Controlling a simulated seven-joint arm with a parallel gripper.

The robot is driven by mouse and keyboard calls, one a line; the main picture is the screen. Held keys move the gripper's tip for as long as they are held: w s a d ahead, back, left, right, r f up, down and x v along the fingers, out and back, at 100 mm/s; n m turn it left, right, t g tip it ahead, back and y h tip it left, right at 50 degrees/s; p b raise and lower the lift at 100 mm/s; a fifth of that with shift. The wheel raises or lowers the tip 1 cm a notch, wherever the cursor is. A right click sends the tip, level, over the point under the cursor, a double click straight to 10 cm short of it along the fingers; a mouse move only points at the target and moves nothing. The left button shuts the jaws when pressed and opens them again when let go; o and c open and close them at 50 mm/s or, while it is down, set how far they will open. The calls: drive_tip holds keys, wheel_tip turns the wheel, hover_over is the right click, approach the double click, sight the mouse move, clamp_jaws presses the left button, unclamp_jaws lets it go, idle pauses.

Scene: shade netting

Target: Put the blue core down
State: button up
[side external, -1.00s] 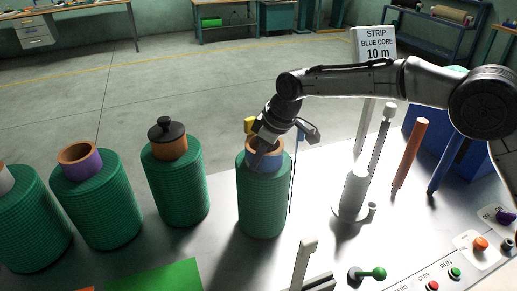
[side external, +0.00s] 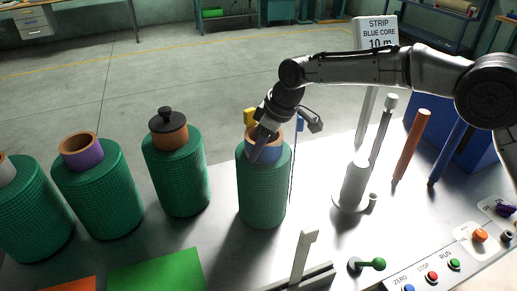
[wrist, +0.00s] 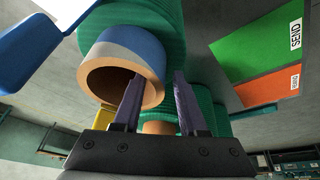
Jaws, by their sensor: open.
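The blue core (side external: 270,153) is a tube with a blue outside and a tan rim, standing upright out of the top of a green netting roll (side external: 262,190). In the wrist view the blue core (wrist: 143,46) shows its open end large and close. My gripper (side external: 257,146) is at its rim. In the wrist view my gripper (wrist: 159,80) is open, with one finger in front of the core's opening and the other outside its wall. Whether either finger touches the wall cannot be told.
A purple core (side external: 84,155) and a core with a black knobbed cap (side external: 168,120) stand in green rolls to the left. A grey post (side external: 357,180), an orange rod (side external: 412,145) and a blue rod (side external: 447,152) stand to the right. A green mat (side external: 157,272) lies in front.

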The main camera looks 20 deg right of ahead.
drive_tip(key=v, duration=1.1)
drive_tip(key=shift+r, duration=0.15)
drive_tip(key=shift+s+d+r, duration=0.1)
drive_tip(key=shift+s+d, duration=0.05)
drive_tip(key=shift+d, duration=0.1)
drive_tip(key=s+d+r+m+t+h, duration=0.1)
drive_tip(key=s+d+r+m, duration=0.15)
drive_tip(key=s+d, duration=0.6)
drive_tip(key=s+d+r+m+t, duration=0.1)
drive_tip(key=s+d+r+m, duration=0.15)
drive_tip(key=s+d, duration=0.6)
drive_tip(key=s+d+f+m, duration=0.2)
drive_tip(key=s+d+f, duration=0.2)
drive_tip(key=s, duration=0.5)
drive_tip(key=s+d+f+m+h, duration=0.1)
drive_tip(key=s+d+f+m, duration=0.1)
drive_tip(key=s+d, duration=0.3)
drive_tip(key=s+f, duration=0.1)
drive_tip(key=s, duration=0.3)
drive_tip(key=shift+f+h, duration=0.3)
drive_tip(key=shift+f, duration=0.1)
drive_tip(key=shift+s, duration=0.1)
